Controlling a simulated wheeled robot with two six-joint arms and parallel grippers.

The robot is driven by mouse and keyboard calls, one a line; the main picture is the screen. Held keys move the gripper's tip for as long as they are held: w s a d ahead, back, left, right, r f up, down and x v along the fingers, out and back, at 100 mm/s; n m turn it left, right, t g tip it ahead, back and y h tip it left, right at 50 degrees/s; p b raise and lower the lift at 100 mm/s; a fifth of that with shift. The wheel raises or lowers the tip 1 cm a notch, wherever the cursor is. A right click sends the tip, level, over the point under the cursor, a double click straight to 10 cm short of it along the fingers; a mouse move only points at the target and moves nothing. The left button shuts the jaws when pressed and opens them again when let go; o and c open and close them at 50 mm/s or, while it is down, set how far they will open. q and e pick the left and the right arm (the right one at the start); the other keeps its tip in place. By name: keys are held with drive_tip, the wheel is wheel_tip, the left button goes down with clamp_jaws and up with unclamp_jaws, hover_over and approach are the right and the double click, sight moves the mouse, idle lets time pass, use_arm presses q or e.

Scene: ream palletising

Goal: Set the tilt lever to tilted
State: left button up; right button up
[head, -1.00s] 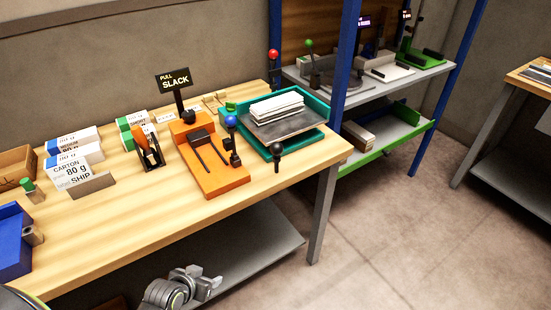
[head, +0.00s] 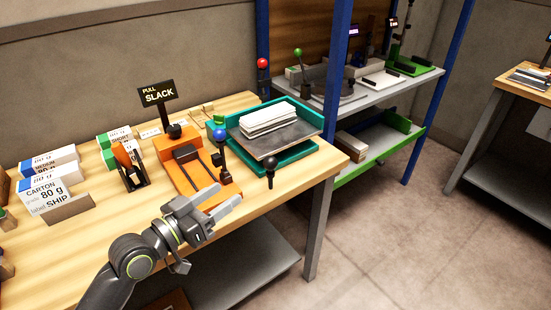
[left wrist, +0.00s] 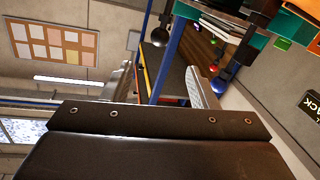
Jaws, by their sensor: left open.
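A teal jogger tray (head: 290,168) stands at the right end of the wooden bench, with a grey plate (head: 284,139) bearing a white paper stack (head: 268,119). A short lever with a black ball knob (head: 270,162) stands upright at its front corner; a taller blue-knobbed lever (head: 219,133) stands by the orange base. No label shows which is the tilt lever. My left gripper (head: 228,198) is open and empty, in front of the orange base and apart from both levers. In the left wrist view the black knob (left wrist: 160,37) and blue knob (left wrist: 222,87) show beyond the fingers (left wrist: 163,80). My right gripper is not in view.
The orange strapping base (head: 180,165) with a "PULL SLACK" sign (head: 157,93) stands left of the tray. Labelled cartons (head: 50,195) stand farther left. A blue-post shelf (head: 335,90) stands behind the bench's right end. The floor at right is clear.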

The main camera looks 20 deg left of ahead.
use_arm(q)
drive_tip(key=p+x, duration=0.2)
drive_tip(key=x, duration=1.5)
drive_tip(key=shift+w, duration=0.2)
clamp_jaws()
